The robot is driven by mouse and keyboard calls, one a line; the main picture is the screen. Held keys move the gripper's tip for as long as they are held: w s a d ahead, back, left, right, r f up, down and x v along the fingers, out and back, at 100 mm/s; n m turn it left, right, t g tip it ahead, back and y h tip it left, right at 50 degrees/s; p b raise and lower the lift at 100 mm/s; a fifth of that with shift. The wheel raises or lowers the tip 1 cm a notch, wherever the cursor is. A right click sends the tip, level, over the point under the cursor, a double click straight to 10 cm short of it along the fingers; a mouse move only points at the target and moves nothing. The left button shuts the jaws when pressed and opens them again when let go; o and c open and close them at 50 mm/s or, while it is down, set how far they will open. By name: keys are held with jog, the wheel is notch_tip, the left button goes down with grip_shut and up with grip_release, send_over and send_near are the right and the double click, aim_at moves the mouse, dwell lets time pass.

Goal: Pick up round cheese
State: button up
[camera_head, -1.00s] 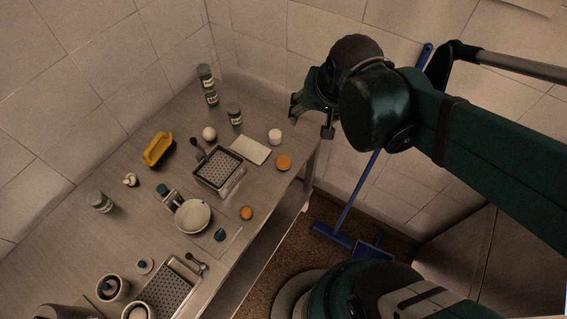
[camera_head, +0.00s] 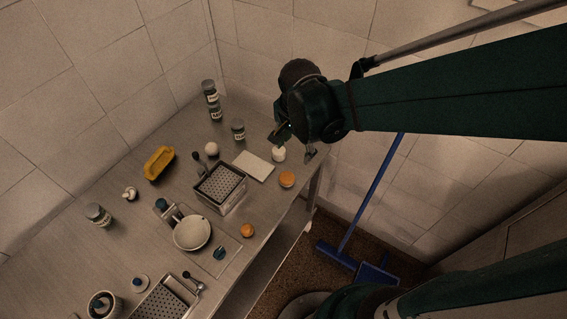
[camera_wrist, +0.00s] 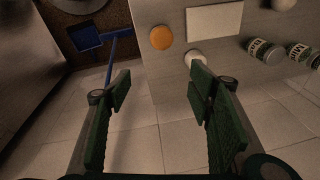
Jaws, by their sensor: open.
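Two round items stand near my gripper, and I cannot tell for sure which is the round cheese. One is a squat white cylinder (camera_head: 278,154), the other an orange disc (camera_head: 287,179); both rest near the table's right edge. My gripper (camera_head: 292,148) is open and empty, above and beside the white cylinder. In the wrist view the fingers are spread wide (camera_wrist: 160,88). There the orange disc (camera_wrist: 161,37) lies beyond the gap, and the white cylinder (camera_wrist: 195,58) is by the right fingertip, partly hidden by it. Contact cannot be judged.
A white board (camera_head: 254,166) lies beside the cylinder. A perforated basket (camera_head: 221,188), white ball (camera_head: 211,148), jar (camera_head: 238,129) and second orange item (camera_head: 247,230) stand on the table (camera_head: 130,225). A blue broom (camera_head: 368,205) leans beyond the table's edge.

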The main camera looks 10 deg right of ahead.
aim_at(286, 177)
jog(key=a+f+m, duration=0.1)
jog(key=f, duration=0.2)
jog(key=w+a+f+m+g+b, duration=0.1)
jog(key=f, duration=0.2)
jog(key=f+m, duration=0.2)
jog(key=f, duration=0.1)
jog(key=shift+w+a+g+h, duration=0.3)
jog(key=shift+a, duration=0.1)
jog(key=shift+a+f+m+b, duration=0.15)
jog(key=shift+f+m+b, duration=0.25)
jog(key=shift+f, duration=0.35)
jog(key=shift+f, duration=1.3)
jog(key=shift+w+d+f+b, duration=0.1)
jog(key=shift+d+f+b, duration=0.15)
jog(key=shift+f, duration=1.05)
jog(key=shift+w+d+f+b, duration=0.1)
jog(key=shift+d+f+b, duration=0.1)
jog(key=shift+f, duration=1.05)
jog(key=c, duration=1)
